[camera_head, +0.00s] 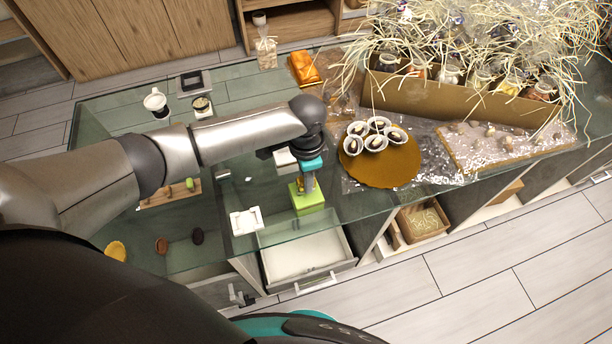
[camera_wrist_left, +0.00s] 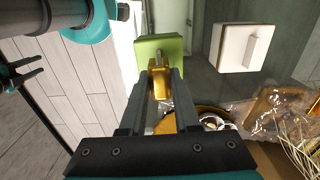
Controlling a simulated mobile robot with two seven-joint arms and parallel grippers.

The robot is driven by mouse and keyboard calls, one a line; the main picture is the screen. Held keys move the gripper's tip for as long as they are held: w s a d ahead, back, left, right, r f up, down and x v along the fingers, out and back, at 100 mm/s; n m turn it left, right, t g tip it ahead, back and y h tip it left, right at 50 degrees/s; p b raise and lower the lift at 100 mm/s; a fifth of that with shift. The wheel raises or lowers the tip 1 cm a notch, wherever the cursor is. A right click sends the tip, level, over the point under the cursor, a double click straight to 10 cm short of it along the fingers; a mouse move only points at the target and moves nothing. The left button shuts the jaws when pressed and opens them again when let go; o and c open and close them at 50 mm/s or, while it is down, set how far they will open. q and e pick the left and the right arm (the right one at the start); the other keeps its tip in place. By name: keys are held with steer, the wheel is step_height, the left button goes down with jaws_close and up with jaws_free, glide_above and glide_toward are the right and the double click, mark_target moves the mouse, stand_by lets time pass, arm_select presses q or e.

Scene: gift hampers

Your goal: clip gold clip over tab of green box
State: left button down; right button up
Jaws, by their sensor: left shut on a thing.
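The green box (camera_head: 308,199) sits on the glass counter near its front edge, and it also shows in the left wrist view (camera_wrist_left: 146,48). My left gripper (camera_head: 308,182) points down right above the box. It is shut on the gold clip (camera_wrist_left: 160,82), which shows between the fingers in the left wrist view. The clip overlaps the box's edge in that view. A black pronged part, perhaps my right gripper (camera_wrist_left: 24,72), shows at the left wrist view's edge.
A white square item (camera_head: 246,221) lies left of the box. A round gold board (camera_head: 384,172) with several small cups lies to the right. An open drawer (camera_head: 303,257) is below the front edge. A straw-filled hamper (camera_head: 455,97) stands at the back right.

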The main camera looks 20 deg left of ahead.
arm_select(q)
steer(key=shift+p, duration=0.4)
steer(key=shift+f+b, duration=0.75)
steer(key=shift+f, duration=0.75)
steer(key=c, duration=0.6)
jaws_free()
steer(key=shift+o, duration=0.2)
step_height(320, 180, up, 15)
steer(key=p, duration=0.2)
steer(key=shift+r, duration=0.15)
